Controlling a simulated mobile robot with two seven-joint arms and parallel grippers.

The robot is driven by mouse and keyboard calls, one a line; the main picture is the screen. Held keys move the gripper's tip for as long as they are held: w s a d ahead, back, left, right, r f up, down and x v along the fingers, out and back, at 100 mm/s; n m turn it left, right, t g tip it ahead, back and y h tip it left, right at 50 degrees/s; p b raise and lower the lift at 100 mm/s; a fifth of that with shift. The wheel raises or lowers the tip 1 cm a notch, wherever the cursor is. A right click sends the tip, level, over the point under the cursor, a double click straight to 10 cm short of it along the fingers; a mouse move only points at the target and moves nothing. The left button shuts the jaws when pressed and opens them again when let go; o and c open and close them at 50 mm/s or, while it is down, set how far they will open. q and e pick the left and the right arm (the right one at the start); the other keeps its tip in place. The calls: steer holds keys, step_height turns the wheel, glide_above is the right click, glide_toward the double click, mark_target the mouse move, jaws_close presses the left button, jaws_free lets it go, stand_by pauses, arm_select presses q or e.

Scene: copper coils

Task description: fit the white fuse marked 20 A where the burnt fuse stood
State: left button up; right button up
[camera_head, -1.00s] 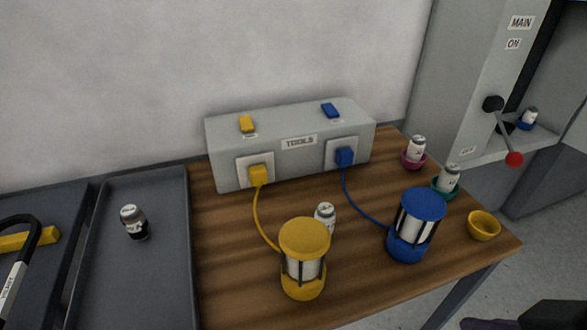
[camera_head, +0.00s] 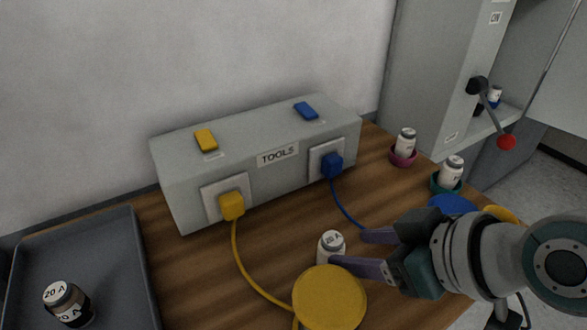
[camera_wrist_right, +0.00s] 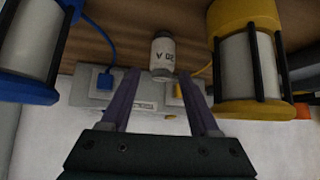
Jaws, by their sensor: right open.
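The white fuse marked 20 A (camera_head: 331,243) stands on the wooden table behind the yellow lantern (camera_head: 330,296). It also shows in the right wrist view (camera_wrist_right: 163,52), just beyond the fingertips. My right gripper (camera_head: 348,248) is open, its two fingers pointing at this fuse from the right, one on each side of its line; I cannot tell whether they touch it. A fuse with a blackened lower part, also marked 20 A (camera_head: 66,302), stands in the grey tray (camera_head: 132,262) at the left. My left gripper is not in view.
A grey TOOLS box (camera_head: 235,160) stands behind, with yellow and blue cords. The blue lantern (camera_wrist_right: 30,50) is mostly hidden by my arm in the head view. A cabinet with a red-knobbed lever (camera_head: 506,142) holds another fuse (camera_head: 495,95).

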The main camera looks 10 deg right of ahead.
mark_target(339, 250)
steer(key=b+x, duration=0.2)
steer(key=x, duration=0.4)
steer(key=shift+a+f, duration=0.1)
steer(key=shift+a, duration=0.1)
jaws_close()
